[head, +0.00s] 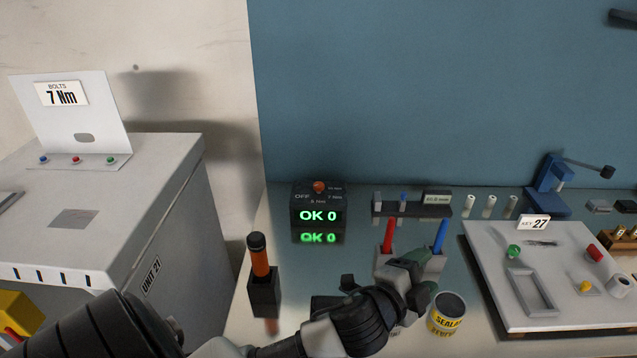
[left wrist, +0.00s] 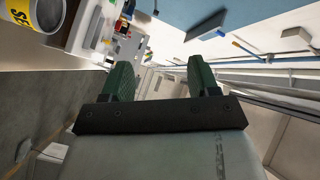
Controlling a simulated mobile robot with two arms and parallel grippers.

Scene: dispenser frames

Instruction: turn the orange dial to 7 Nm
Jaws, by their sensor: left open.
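The orange dial (head: 319,187) sits on top of a small black box (head: 317,212) at the back of the bench. Labels around it read OFF, 7 Nm and others too small to read surely. Which label the dial points at is unclear. The box's green display reads OK 0. A card (head: 61,95) on the cabinet at left reads BOLTS 7 Nm. My left gripper (head: 422,283) is open and empty, right of and nearer than the box, apart from the dial. Its two green fingers stand apart in the left wrist view (left wrist: 158,80). My right gripper is out of view.
An orange-handled tool (head: 260,256) stands in a black holder. Red (head: 389,235) and blue (head: 440,236) items stand in a grey holder close to my left gripper. A yellow-labelled tin (head: 447,315) stands beside it, and a white tray (head: 490,290) lies right. Bench between box and arm looks clear.

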